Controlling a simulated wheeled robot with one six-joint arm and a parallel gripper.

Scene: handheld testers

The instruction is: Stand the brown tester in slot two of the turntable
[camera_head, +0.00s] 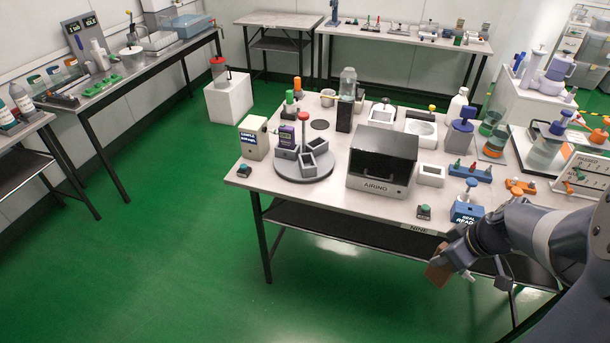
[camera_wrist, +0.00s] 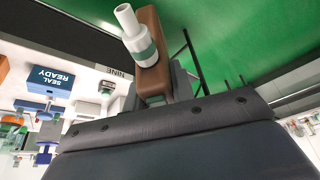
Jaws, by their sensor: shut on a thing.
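The brown tester (camera_head: 438,274) is in my gripper (camera_head: 459,264), off the table's front edge at the lower right of the head view. In the wrist view the brown tester (camera_wrist: 151,50) shows as a brown body with a white and green nozzle (camera_wrist: 136,33). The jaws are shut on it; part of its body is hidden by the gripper. The grey round turntable (camera_head: 303,172) stands on the left part of the table, well away from my gripper. It has grey slots and a red-topped centre post (camera_head: 304,118). Slot numbers are not readable.
The table (camera_head: 322,200) carries a dark AIRING box (camera_head: 382,161) between the turntable and my arm. A blue SEAL READY box (camera_head: 466,212) sits near the front edge by my gripper. A SAMPLE box (camera_head: 254,138) stands left of the turntable. Green floor in front is clear.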

